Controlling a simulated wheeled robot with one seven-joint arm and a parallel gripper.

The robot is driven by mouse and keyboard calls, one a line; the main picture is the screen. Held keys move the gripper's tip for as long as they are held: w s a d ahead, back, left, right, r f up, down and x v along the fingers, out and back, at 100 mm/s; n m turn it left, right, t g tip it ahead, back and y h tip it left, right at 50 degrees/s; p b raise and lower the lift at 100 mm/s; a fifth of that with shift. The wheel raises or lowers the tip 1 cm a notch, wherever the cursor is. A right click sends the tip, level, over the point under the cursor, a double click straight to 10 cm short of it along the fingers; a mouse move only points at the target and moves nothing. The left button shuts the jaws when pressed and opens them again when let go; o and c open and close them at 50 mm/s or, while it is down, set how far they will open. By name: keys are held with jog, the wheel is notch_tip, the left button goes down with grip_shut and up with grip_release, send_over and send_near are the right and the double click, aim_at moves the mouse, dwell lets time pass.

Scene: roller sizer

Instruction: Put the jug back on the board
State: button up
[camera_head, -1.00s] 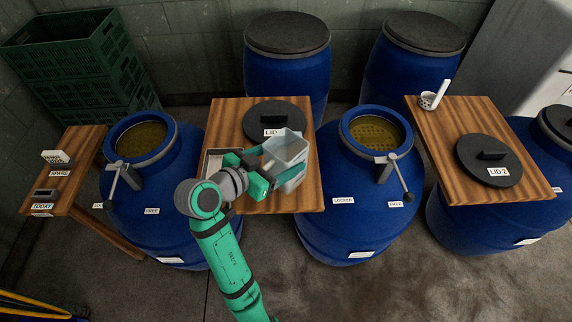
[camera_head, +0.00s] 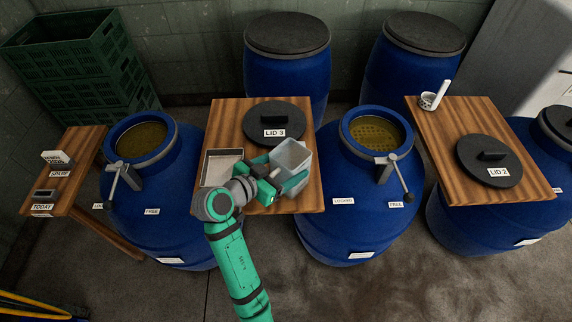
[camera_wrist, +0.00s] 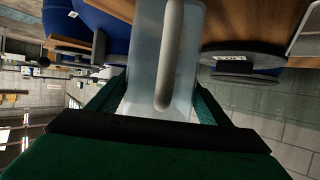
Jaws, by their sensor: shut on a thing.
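The jug (camera_head: 291,160) is a pale, see-through vessel over the right part of the middle wooden board (camera_head: 307,196). My gripper (camera_head: 277,178) is shut on the jug from its near left side. In the wrist view the jug (camera_wrist: 187,70) stands between my fingers, with its grey handle (camera_wrist: 168,60) toward the camera. The jug looks upright and low over the board. I cannot tell whether its base touches the wood, as my fingers hide its lower part.
Lid 3 (camera_head: 274,118) lies on the board behind the jug, and a shallow tray (camera_head: 207,168) lies at left. Open blue barrels stand left (camera_head: 170,190) and right (camera_head: 335,225) of the board.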

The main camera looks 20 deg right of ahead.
jog(key=o, duration=1.6)
jog(key=shift+r, duration=0.1)
jog(key=shift+a+r, duration=0.15)
jog(key=shift+a, duration=0.05)
jog(key=v, duration=1.1)
jog(key=shift+s+a, duration=0.2)
jog(key=shift+s, duration=0.1)
